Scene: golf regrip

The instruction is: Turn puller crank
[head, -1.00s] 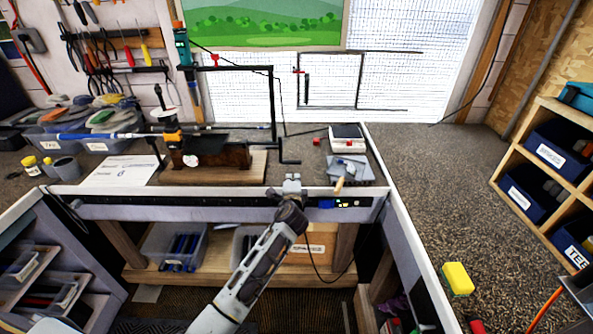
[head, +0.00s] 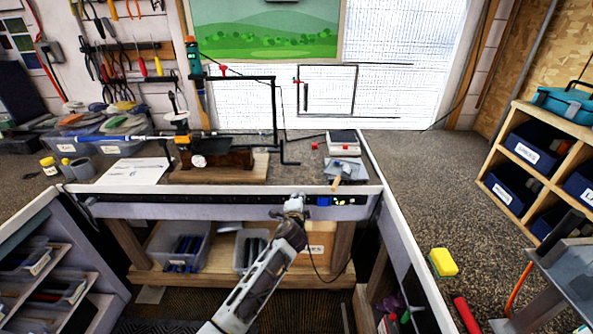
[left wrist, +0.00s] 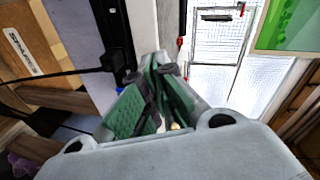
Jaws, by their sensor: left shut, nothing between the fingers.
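The puller is a black frame (head: 235,78) on a wooden board on the workbench, with a golf club (head: 112,137) lying across it on the left. A black bent crank handle (head: 285,152) hangs at its right end, above the bench top. My left gripper (head: 294,199) is in front of the bench's front edge, below and apart from the crank. In the left wrist view its green-padded fingers (left wrist: 157,95) are shut with nothing held. The crank cannot be made out in the left wrist view. My right gripper is not in view.
A small white scale (head: 343,140) and grey pads (head: 345,168) lie right of the crank. A paper (head: 133,171) lies on the left of the bench. A white-edged front rail (head: 225,203) runs along the bench. A yellow sponge (head: 443,262) sits on the right-hand surface.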

